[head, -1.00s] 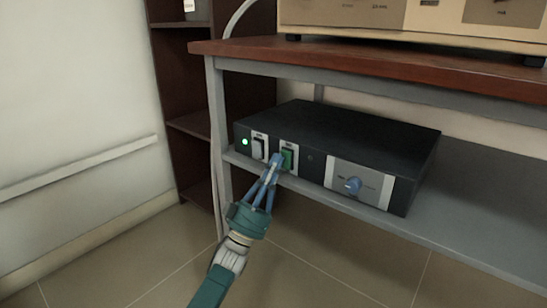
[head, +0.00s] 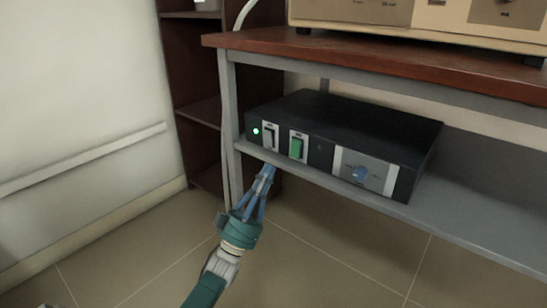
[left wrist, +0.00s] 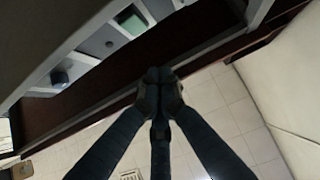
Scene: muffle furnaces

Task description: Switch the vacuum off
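The black control box (head: 345,123) stands on the grey lower shelf of the bench. No label is readable to tell which one is the vacuum's. My left gripper (head: 268,169) is shut and empty, its tips in front of and below the black switch, seemingly apart from it. In the left wrist view its closed fingertips (left wrist: 160,76) meet at the middle. My right gripper is not in view.
The grey shelf (head: 460,219) edge runs under the box, near my left fingertips. A brown bench top (head: 400,75) overhangs the box and carries a beige instrument (head: 400,14). A grey bench leg (head: 229,110) stands left of the box. The tiled floor in front is clear.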

